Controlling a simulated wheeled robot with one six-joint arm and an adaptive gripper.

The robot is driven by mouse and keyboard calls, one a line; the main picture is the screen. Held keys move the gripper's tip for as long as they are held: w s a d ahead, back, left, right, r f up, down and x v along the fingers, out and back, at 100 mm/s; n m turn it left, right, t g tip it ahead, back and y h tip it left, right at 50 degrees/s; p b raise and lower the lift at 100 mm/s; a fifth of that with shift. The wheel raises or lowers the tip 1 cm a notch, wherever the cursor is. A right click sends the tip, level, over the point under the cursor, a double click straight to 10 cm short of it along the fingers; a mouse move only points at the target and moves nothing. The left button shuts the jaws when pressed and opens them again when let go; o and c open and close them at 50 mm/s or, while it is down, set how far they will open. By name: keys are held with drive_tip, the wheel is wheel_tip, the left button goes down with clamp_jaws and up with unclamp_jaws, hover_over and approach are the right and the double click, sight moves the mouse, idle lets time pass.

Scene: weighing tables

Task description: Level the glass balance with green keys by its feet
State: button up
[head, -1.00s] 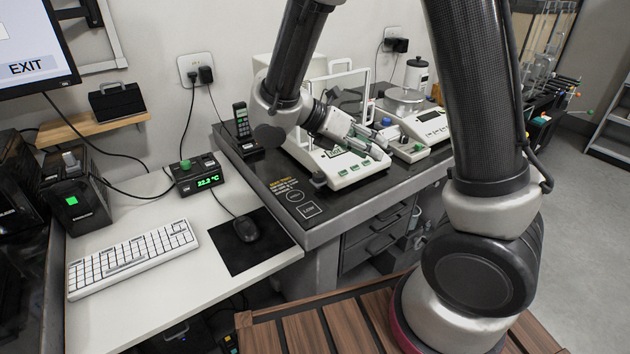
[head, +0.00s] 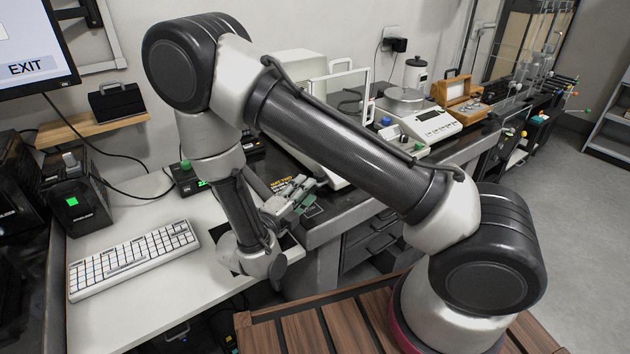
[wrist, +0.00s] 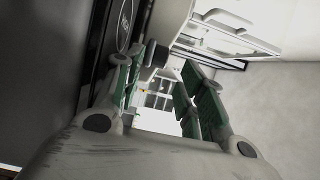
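The glass balance with green keys stands on the dark bench, mostly hidden behind my arm in the head view. Its clear draft shield frame (head: 367,88) shows above the arm, and its green keys are covered. My gripper (head: 300,194) is low at the bench's front left corner, in front of the balance and apart from it. In the wrist view my gripper (wrist: 165,75) has its two green-padded fingers apart with a gap between them. A small dark round shape lies beyond the left fingertip; I cannot tell if it is a foot of the balance.
A second balance (head: 436,122) with a round pan stands to the right, by an open wooden case (head: 456,90). A keyboard (head: 134,259) lies on the white desk at left. A small green-lit display unit (head: 188,178) is partly hidden by my arm.

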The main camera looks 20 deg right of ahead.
drive_tip(key=x, duration=0.6)
clamp_jaws()
